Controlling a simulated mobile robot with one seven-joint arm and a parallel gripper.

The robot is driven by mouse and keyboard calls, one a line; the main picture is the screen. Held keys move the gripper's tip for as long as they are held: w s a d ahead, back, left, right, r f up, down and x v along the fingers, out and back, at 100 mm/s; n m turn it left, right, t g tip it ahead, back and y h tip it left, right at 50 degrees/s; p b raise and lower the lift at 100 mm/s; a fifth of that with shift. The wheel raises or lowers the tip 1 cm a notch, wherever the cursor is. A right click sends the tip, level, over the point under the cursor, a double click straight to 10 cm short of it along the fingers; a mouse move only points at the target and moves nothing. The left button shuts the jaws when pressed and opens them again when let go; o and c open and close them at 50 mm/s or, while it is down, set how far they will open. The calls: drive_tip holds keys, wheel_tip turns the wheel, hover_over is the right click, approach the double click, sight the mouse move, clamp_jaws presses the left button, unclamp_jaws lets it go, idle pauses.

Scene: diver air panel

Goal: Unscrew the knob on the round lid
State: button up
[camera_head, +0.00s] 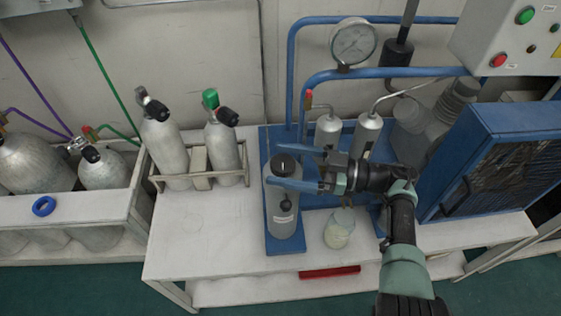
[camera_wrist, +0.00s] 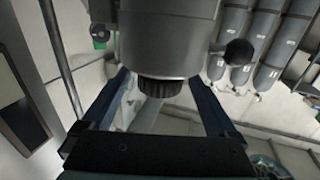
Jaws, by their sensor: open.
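The black knob (camera_head: 286,161) sits on the round lid at the top of an upright grey cylinder (camera_head: 284,212). My gripper (camera_head: 281,165) reaches in from the right with its two blue fingers open, one on the far side of the knob and one on the near side. In the wrist view, which appears upside down, the ribbed knob (camera_wrist: 165,93) shows between the spread fingers, with a gap on each side. No contact is visible. The lid itself is mostly hidden by the knob and fingers.
A glass jar (camera_head: 339,228) stands on the bench right of the cylinder. Two small grey filters (camera_head: 328,130) and blue pipes are behind my gripper. A blue cabinet (camera_head: 490,165) stands at right. Racked tanks (camera_head: 166,150) are at left. The bench's left front (camera_head: 205,235) is clear.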

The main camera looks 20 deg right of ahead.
drive_tip(key=b+v, duration=0.4)
drive_tip(key=v, duration=0.8)
drive_tip(key=shift+f, duration=0.1)
